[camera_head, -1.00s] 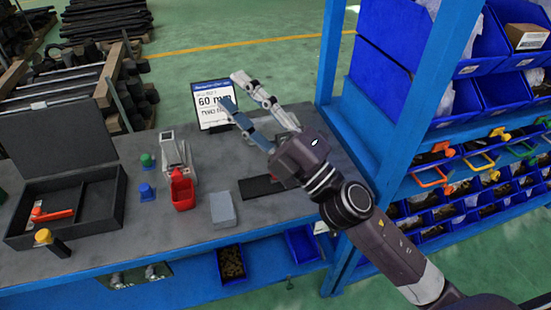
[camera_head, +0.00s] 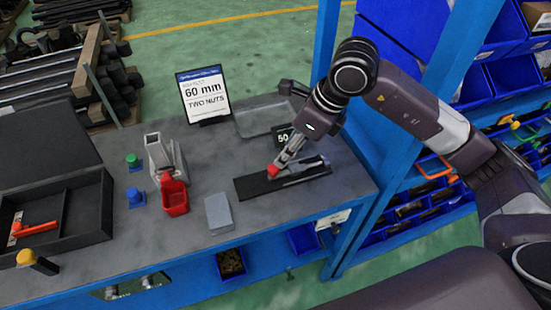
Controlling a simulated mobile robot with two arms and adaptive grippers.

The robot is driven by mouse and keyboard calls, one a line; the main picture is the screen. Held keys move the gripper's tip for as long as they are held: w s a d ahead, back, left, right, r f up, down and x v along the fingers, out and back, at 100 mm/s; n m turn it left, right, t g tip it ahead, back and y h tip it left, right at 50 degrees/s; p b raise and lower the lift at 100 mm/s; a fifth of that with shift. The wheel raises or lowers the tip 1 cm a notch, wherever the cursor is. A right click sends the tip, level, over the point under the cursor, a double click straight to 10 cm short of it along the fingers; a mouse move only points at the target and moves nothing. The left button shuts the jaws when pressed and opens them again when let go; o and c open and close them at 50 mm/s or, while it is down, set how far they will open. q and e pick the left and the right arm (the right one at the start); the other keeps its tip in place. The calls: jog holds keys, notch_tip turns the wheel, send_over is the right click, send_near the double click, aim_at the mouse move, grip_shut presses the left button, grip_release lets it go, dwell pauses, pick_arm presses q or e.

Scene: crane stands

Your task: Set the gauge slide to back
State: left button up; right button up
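The gauge (camera_head: 250,187) is a flat black rail lying on the grey bench, with a small red piece (camera_head: 273,170) near its middle. A grey bar-like part (camera_head: 306,168) lies along its right half; I cannot tell whether it is part of the gauge or a finger. My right gripper (camera_head: 284,162) points down at the gauge, its tip beside the red piece. Its fingers overlap the gauge, so I cannot tell whether they grip it. A small black display (camera_head: 284,137) reading 50 stands behind the gauge, partly hidden by my gripper. My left gripper is not in view.
A sign (camera_head: 204,95) reads "60 mm, TWO NUTS". A grey tray (camera_head: 262,120) lies behind the gauge. Blue shelving (camera_head: 326,40) rises at the right.

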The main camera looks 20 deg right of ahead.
aim_at(274, 168)
jog(key=p+x, duration=0.2)
jog(key=x, duration=0.5)
jog(key=shift+s+a+f, duration=0.1)
jog(key=shift+f, duration=0.2)
jog(key=shift+c, duration=0.7)
grip_shut()
